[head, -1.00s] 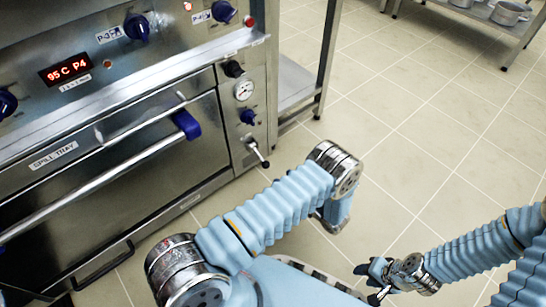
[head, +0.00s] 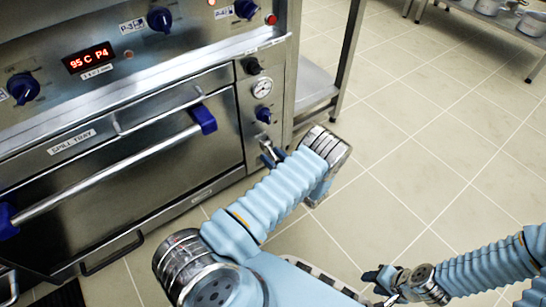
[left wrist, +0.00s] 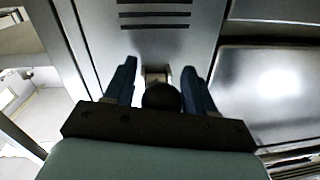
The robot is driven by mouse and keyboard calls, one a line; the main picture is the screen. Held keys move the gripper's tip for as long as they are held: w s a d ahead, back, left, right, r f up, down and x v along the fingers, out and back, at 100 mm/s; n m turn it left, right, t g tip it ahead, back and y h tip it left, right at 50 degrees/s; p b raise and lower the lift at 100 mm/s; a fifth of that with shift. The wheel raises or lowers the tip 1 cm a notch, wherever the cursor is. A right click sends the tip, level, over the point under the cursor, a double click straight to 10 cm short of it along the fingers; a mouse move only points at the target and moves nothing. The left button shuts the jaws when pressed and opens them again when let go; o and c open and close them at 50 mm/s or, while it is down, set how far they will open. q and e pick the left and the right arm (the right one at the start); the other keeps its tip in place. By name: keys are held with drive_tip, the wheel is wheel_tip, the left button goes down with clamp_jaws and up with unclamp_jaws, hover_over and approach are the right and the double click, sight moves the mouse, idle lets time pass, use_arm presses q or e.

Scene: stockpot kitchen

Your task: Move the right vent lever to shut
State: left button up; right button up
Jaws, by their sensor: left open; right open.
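A vent lever with a dark ball knob (left wrist: 161,97) shows in the left wrist view, on a metal panel beneath a group of dark slots. My left gripper (left wrist: 160,72) is open, with one blue finger on each side of the lever; whether they touch it I cannot tell. In the head view, my left gripper (head: 271,155) is at the lower right corner of the oven front, below the blue knob, and mostly hides the lever. My right gripper (head: 377,280) is open and empty above the floor, far from the lever.
The oven door with its long handle (head: 120,170) is left of the lever. A gauge (head: 262,88) and a blue knob (head: 263,115) sit just above. A steel table (head: 317,85) stands right of the oven. The tiled floor (head: 420,150) is clear there.

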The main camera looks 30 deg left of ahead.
sight(270, 151)
use_arm(q)
drive_tip(key=shift+c, duration=0.5)
clamp_jaws()
drive_tip(key=shift+r, duration=0.1)
drive_tip(key=r+g+h+p, duration=0.1)
drive_tip(key=h+p, duration=0.1)
drive_tip(key=shift+s+d+r+p, duration=0.1)
drive_tip(key=shift+d+r+p, duration=0.1)
drive_tip(key=shift+p, duration=0.15)
drive_tip(key=r+g+h+p, duration=0.1)
drive_tip(key=h+p, duration=0.1)
drive_tip(key=p, duration=0.1)
drive_tip(key=r+h+p, duration=0.1)
drive_tip(key=h+p, duration=0.2)
drive_tip(key=shift+d+r+g, duration=0.2)
drive_tip(key=shift+g, duration=0.2)
drive_tip(key=shift+r+m+g+h+p, duration=0.15)
drive_tip(key=shift+g+h+p, duration=0.05)
drive_tip(key=shift+h+p, duration=0.4)
drive_tip(key=shift+r+m+g+h+p, duration=0.1)
drive_tip(key=shift+m+g+h+p, duration=0.1)
drive_tip(key=shift+h+p, duration=0.4)
drive_tip(key=shift+a, duration=0.1)
drive_tip(key=shift+o, duration=0.5)
unclamp_jaws()
